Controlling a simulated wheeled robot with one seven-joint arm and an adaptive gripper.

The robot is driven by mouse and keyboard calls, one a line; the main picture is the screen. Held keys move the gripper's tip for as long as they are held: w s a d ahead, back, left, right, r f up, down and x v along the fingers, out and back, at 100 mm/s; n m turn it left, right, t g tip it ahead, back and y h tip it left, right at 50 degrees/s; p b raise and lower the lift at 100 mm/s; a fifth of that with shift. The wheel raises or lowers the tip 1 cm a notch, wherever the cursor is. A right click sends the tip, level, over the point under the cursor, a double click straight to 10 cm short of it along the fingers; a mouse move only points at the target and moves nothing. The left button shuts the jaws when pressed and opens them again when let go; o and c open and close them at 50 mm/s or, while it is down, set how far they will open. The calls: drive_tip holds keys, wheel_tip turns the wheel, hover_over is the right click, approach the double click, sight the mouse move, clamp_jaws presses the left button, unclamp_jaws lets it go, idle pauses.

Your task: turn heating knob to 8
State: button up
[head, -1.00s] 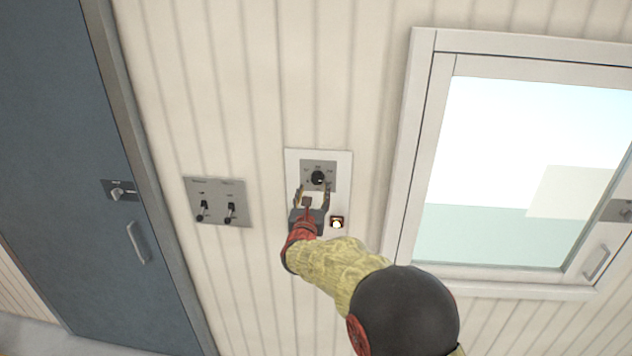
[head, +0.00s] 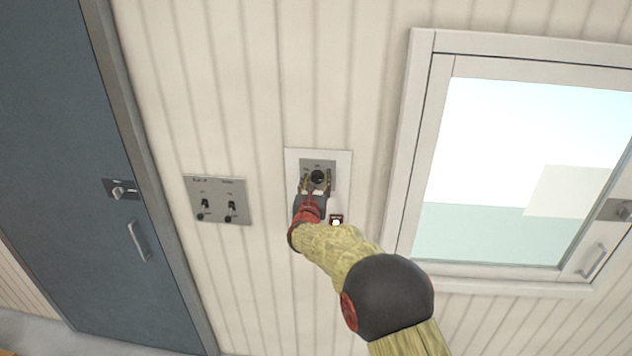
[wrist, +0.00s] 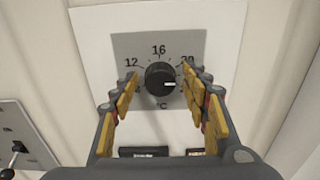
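The heating knob (wrist: 160,79) is a round black dial on a grey plate (wrist: 129,44) marked 12, 16 and 20, with °C below it. Its white pointer line points to the right in the wrist view. Other numbers are hidden behind my fingers or too small to read. The knob also shows in the head view (head: 317,176). My gripper (wrist: 160,92) is open, its yellow-padded fingers on either side of the knob. A gap shows between the left finger and the knob; the right finger is closer, and I cannot tell whether it touches.
A small lit switch (head: 336,221) sits just below the knob on the white panel (head: 344,160). A grey plate with two black switches (head: 217,201) is to the left. A blue door (head: 60,150) stands far left and a window (head: 510,170) is on the right.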

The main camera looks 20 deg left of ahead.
drive_tip(key=c, duration=1)
drive_tip(key=shift+f+b, duration=0.1)
drive_tip(key=shift+b, duration=0.5)
